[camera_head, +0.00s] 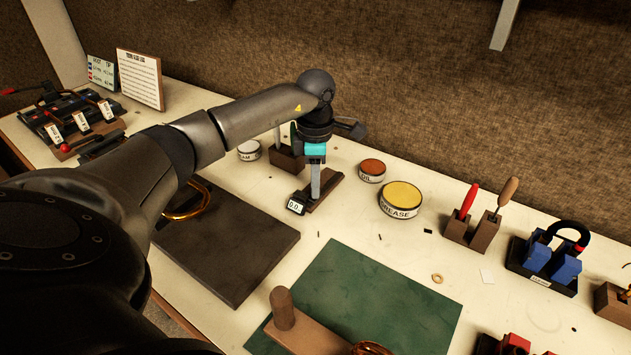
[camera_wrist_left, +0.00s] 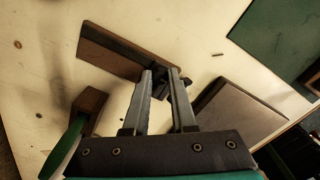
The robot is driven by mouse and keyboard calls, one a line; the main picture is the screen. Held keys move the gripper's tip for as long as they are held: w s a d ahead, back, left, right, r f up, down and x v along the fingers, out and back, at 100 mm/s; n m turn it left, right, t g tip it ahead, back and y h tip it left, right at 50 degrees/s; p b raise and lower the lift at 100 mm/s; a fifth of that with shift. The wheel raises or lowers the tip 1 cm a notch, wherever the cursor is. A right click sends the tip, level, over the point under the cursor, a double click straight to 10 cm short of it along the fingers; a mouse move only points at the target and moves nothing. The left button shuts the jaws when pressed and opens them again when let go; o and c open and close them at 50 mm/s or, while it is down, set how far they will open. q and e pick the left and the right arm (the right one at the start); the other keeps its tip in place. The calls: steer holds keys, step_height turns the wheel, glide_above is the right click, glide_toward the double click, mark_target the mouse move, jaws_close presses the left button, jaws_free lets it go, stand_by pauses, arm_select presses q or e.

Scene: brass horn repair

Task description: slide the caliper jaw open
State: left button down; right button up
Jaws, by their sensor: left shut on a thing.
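The caliper lies on a brown wooden stand (camera_head: 326,188) on the bench. Its small white readout (camera_head: 296,207) at the near end seems to show 0.0. In the left wrist view the wooden stand (camera_wrist_left: 105,52) carries a dark bar along its edge. My left gripper (camera_head: 314,196) reaches down at the caliper. In the wrist view its fingertips (camera_wrist_left: 165,76) are on either side of a small dark part at the bar's end, the caliper jaw, and are shut on it. The fingers partly hide the jaw. My right gripper is not in view.
Tins of oil (camera_head: 372,172) and grease (camera_head: 401,200) stand right of the caliper. A wooden block (camera_head: 287,157) stands close behind it. A dark slab (camera_head: 235,255) lies in front, and a green mat (camera_head: 390,290) nearer right. Bench between caliper and mat is mostly clear.

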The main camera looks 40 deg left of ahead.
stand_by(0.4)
arm_select(q)
steer(key=shift+w+a+f+b, duration=0.1)
steer(key=shift+w+b, duration=0.7)
steer(key=shift+w, duration=0.7)
steer(key=shift+w+a, duration=0.15)
steer(key=shift+w, duration=0.4)
steer(key=c, duration=0.7)
jaws_free()
step_height(320, 180, up, 16)
steer(key=shift+f+p, duration=0.25)
steer(key=shift+p, duration=0.8)
